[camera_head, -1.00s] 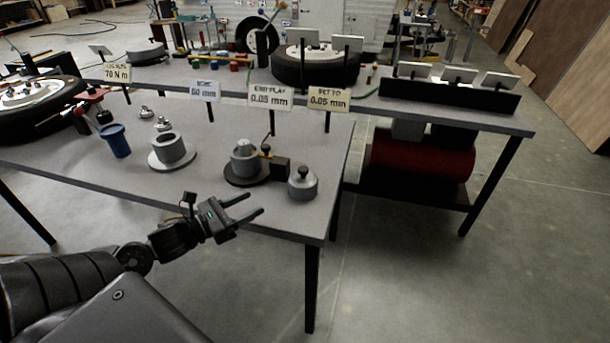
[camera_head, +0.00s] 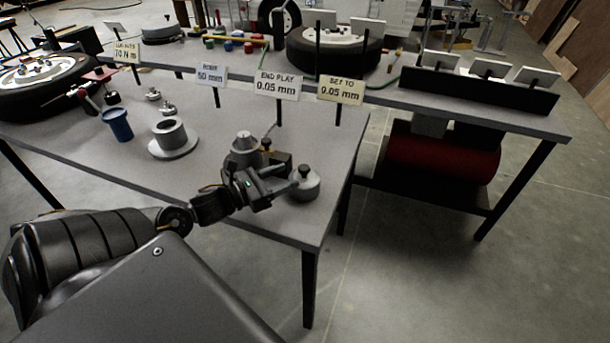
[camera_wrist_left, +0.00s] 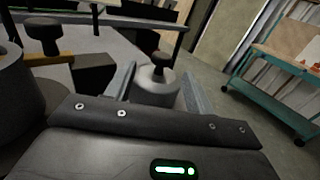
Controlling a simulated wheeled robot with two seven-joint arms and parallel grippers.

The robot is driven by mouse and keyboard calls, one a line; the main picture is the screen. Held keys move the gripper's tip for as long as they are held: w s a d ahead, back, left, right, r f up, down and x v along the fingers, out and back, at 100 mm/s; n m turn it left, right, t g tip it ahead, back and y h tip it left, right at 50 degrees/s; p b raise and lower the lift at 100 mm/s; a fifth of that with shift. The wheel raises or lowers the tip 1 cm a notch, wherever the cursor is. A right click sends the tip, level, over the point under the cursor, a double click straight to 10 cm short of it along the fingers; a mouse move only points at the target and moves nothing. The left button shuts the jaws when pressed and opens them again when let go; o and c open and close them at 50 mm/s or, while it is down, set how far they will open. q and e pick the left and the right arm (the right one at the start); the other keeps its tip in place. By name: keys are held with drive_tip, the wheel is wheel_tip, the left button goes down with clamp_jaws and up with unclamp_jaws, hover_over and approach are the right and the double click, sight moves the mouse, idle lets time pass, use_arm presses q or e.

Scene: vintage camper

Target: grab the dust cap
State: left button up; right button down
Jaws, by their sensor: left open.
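The dust cap (camera_head: 305,187) appears to be the squat grey metal cylinder with a black knob near the table's front right corner. It stands upright on the grey table. My left gripper (camera_head: 289,180) is open at its left side, with the fingers pointing at it. In the left wrist view the dust cap (camera_wrist_left: 155,90) shows between the two spread fingers, its knob up. I cannot tell whether either finger touches it. The fingers partly hide its left side in the head view. My right gripper is not in view.
Just left of the cap stand a hub on a dark disc (camera_head: 244,150) and a small black block with a knob. A grey flanged ring (camera_head: 172,140) and blue cup (camera_head: 117,125) are farther left. The table's front edge (camera_head: 285,237) lies close by.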

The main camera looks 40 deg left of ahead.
sight(305, 167)
use_arm(q)
drive_tip(key=shift+w+d, duration=0.2)
drive_tip(key=shift+w, duration=0.25)
drive_tip(key=shift+w+d, duration=0.15)
drive_tip(key=shift+w, duration=0.1)
drive_tip(key=shift+w+d, duration=0.15)
drive_tip(key=shift+w, duration=0.35)
drive_tip(key=p+x, duration=0.1)
drive_tip(key=x, duration=0.2)
drive_tip(key=shift+w+f, duration=0.1)
drive_tip(key=shift+w+d+f, duration=0.1)
drive_tip(key=shift+w+d, duration=0.15)
drive_tip(key=shift+w, duration=0.2)
drive_tip(key=shift+c, duration=1.6)
drive_tip(key=c, duration=0.8)
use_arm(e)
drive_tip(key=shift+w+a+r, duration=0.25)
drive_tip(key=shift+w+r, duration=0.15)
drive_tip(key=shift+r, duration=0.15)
use_arm(q)
drive_tip(key=shift+c, duration=0.2)
